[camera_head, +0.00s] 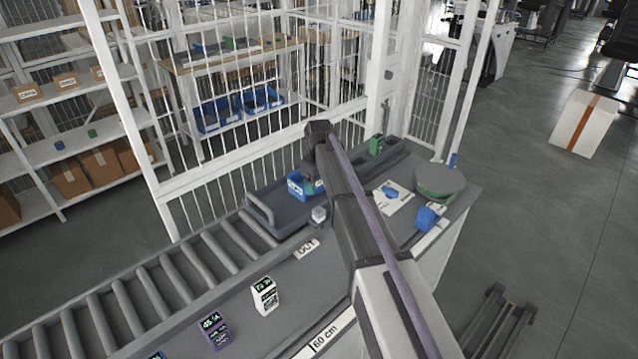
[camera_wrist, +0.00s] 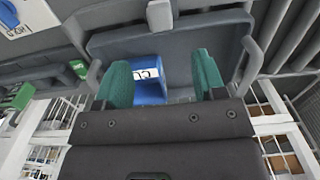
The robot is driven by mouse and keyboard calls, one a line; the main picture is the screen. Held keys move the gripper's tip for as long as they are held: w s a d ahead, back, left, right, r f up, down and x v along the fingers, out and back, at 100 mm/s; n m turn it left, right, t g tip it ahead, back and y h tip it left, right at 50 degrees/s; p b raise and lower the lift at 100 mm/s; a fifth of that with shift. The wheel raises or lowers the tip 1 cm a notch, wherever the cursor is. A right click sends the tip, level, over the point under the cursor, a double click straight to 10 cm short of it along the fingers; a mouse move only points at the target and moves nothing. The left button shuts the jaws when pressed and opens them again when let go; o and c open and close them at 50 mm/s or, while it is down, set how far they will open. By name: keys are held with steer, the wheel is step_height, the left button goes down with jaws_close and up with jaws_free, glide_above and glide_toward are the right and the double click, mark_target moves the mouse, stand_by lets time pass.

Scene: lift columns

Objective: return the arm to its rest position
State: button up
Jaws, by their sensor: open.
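My arm reaches from the bottom of the head view out over the worktop, and its wrist is bent down at the far end. My gripper (camera_wrist: 163,78) is open, with its two green fingers apart in the wrist view. A small blue bin (camera_wrist: 150,92) with a white label shows between the fingers, in a grey tray (camera_wrist: 110,45). I cannot tell whether the fingers touch it. In the head view the blue bin (camera_head: 295,184) is partly hidden by my gripper (camera_head: 314,187), low over the grey tray (camera_head: 262,214).
A roller conveyor (camera_head: 150,291) runs left of the worktop. A white box (camera_head: 265,295) and a purple box (camera_head: 215,330) stand near the front. A round turntable (camera_head: 440,178), a blue object (camera_head: 428,217) and a green box (camera_head: 376,145) are at right. A barred fence (camera_head: 240,150) stands behind.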

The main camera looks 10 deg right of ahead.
steer(key=shift+r, duration=0.4)
steer(key=s+f+m+b, duration=0.1)
steer(key=s+m, duration=0.2)
steer(key=s, duration=1.2)
steer(key=s+f+m+b, duration=0.2)
steer(key=s+m, duration=0.1)
steer(key=s, duration=1.2)
steer(key=shift+s+d+f+b, duration=0.2)
steer(key=shift+s+d+b, duration=0.05)
steer(key=shift+b, duration=0.05)
